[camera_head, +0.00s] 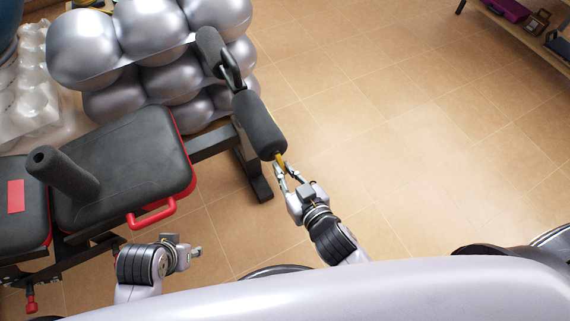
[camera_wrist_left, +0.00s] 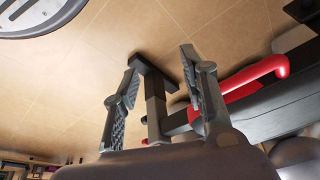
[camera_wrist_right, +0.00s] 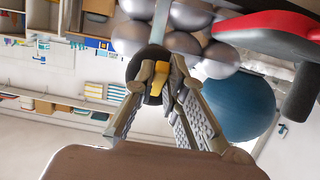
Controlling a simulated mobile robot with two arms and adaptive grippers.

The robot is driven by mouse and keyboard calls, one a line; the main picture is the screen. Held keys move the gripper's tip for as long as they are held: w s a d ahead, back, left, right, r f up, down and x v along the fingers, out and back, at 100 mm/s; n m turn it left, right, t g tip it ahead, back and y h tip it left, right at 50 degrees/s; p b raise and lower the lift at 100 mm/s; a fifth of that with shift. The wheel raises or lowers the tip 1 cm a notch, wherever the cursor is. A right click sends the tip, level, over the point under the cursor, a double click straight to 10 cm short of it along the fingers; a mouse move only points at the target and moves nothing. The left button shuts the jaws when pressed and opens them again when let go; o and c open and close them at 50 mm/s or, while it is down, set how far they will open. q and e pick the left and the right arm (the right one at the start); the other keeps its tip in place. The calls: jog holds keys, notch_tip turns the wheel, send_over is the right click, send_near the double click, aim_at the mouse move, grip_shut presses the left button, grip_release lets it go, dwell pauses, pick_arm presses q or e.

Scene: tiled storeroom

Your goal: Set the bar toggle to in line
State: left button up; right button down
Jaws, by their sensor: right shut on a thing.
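The bar toggle is a small yellow piece (camera_head: 281,159) at the near end of a black foam roller (camera_head: 259,126) on the exercise bench (camera_head: 135,150). My right gripper (camera_head: 285,171) reaches it from below and is shut on it. In the right wrist view the toggle (camera_wrist_right: 161,72) lies between the fingertips, in front of the roller's round end; its exact angle is hard to tell. My left gripper (camera_head: 194,253) is near the bench's red handle (camera_head: 152,215). In the left wrist view its fingers (camera_wrist_left: 155,72) are apart with nothing between them.
Silver balls (camera_head: 150,50) are stacked behind the bench. A second foam roller (camera_head: 211,52) is at the bar's far end. The bench's dark foot (camera_head: 258,182) stands left of my right gripper. Tiled floor (camera_head: 400,130) to the right is clear up to a shelf (camera_head: 530,35).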

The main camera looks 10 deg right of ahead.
jog(key=p, duration=0.3)
jog(key=shift+r+g, duration=0.25)
jog(key=shift+g, duration=0.05)
pick_arm(q)
notch_tip(320, 180, down, 8)
jog(key=shift+s+g, duration=0.4)
jog(key=shift+s, duration=0.05)
pick_arm(e)
jog(key=c, duration=1.7)
grip_release()
jog(key=shift+f, duration=0.1)
jog(key=shift+o, duration=0.3)
jog(key=shift+s+d, duration=0.1)
jog(key=shift+s, duration=0.15)
jog(key=v, duration=1.1)
jog(key=shift+s+r, duration=0.2)
jog(key=shift+r, duration=0.05)
